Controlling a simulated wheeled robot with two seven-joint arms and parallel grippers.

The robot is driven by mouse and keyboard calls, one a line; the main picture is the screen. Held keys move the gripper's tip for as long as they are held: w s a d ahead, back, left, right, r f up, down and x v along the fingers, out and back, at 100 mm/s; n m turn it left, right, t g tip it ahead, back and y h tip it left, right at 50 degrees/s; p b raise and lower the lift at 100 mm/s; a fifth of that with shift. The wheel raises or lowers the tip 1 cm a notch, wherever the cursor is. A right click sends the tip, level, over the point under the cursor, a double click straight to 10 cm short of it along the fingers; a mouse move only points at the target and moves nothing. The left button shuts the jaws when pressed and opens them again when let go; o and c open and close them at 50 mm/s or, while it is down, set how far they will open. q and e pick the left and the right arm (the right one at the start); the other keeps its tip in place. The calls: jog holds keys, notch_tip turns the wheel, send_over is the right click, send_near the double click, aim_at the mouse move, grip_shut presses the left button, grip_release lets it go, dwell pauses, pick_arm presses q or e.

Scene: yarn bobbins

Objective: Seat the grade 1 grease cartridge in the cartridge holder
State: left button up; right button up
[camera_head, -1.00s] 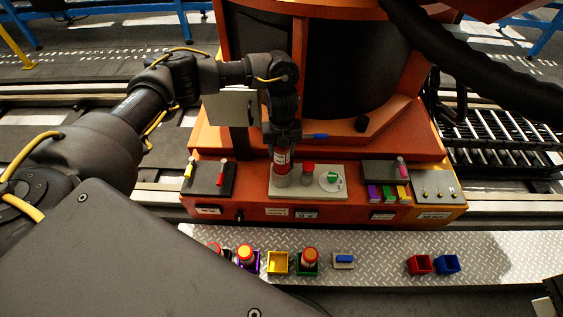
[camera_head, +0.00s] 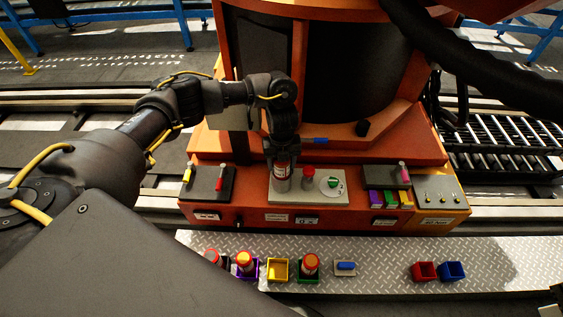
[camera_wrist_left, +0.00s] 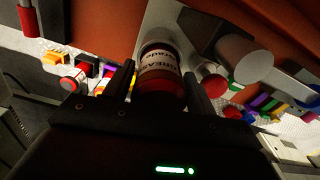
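The grease cartridge (camera_head: 282,171), red with a white label, stands upright in the grey cartridge holder (camera_head: 282,186) on the pale plate of the orange machine. In the left wrist view, the cartridge (camera_wrist_left: 161,66) shows "GREASE" and "grade" on its label; the grade number cannot be read. My left gripper (camera_head: 283,158) is over the top of the cartridge, pointing down. In the left wrist view its two fingers (camera_wrist_left: 160,84) stand either side of the cartridge, with narrow gaps that look open. The cartridge's lower end is hidden in the holder. My right gripper is not in view.
Beside the holder are a red knob (camera_head: 309,172) and a green-marked dial (camera_head: 332,184).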

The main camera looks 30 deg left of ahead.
pick_arm(q)
jog(key=shift+o, duration=1.1)
notch_tip(320, 180, up, 11)
jog(key=p, duration=0.3)
jog(key=shift+p, duration=0.35)
jog(key=shift+r, duration=0.7)
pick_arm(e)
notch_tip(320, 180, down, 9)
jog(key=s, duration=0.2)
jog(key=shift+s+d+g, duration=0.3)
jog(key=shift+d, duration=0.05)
